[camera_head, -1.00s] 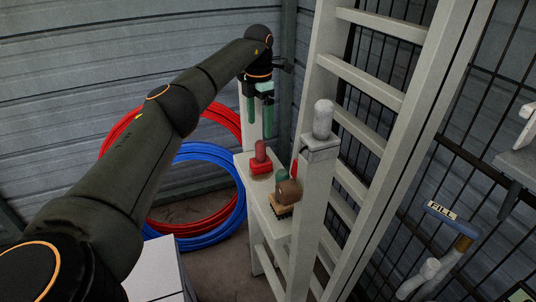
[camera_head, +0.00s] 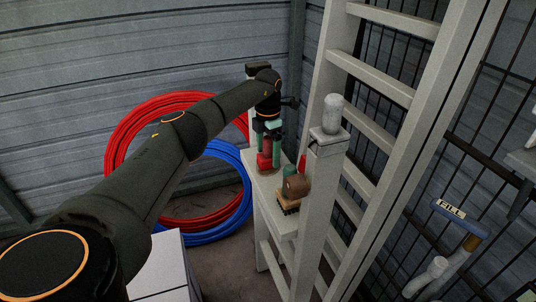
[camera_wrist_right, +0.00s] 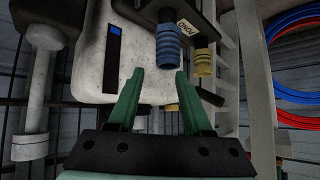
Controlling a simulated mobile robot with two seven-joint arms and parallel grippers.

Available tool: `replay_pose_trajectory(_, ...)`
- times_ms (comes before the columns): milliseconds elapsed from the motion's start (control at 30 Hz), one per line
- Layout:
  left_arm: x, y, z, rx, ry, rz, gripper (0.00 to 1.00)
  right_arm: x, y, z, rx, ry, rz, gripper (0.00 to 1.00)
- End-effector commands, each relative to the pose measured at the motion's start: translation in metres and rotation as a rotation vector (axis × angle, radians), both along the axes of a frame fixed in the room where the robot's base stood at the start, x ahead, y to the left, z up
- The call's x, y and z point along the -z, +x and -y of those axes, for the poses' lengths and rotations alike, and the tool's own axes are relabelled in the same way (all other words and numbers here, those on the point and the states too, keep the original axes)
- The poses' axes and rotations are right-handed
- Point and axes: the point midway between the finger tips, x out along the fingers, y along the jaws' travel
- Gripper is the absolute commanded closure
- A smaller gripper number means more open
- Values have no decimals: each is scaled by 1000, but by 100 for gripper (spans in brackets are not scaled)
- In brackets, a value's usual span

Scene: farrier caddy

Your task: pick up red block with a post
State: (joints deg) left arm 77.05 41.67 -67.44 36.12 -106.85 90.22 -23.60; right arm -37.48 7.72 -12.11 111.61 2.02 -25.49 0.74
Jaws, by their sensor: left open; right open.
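The red block with a post (camera_head: 264,163) stands upright near the left end of a narrow pale shelf. My left gripper (camera_head: 269,150) points down over it, with its green fingers open on either side of the post. The fingers partly hide the block, and I cannot tell whether they touch it. My right gripper (camera_wrist_right: 158,80) shows in the right wrist view, open and with nothing between its green fingers. It faces a pale box with hanging fittings.
On the pale shelf (camera_head: 283,225), a brown round item (camera_head: 296,187) and a brush (camera_head: 288,206) sit close to the block. A white post and ladder (camera_head: 385,75) stand to the right. Red and blue hose coils (camera_head: 215,236) are behind. A blue fitting (camera_wrist_right: 167,47) hangs by my right gripper.

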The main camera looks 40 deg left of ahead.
Motion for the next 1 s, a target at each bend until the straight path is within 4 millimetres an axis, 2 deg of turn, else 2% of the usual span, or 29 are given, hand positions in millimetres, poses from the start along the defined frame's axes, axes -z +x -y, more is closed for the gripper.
replay_pose_trajectory(100,0,0,0,0,0,0,6,-1,1,1,0,-1,3,50)
replay_pose_trajectory(900,-1,0,0,0,0,0,96,1,-3,1,1,-1,-6,50)
replay_pose_trajectory(933,-1,0,0,0,0,0,100,1,-3,1,1,-1,-6,50)
replay_pose_trajectory(1000,-1,0,0,0,0,0,100,1,-3,1,1,-1,-6,50)
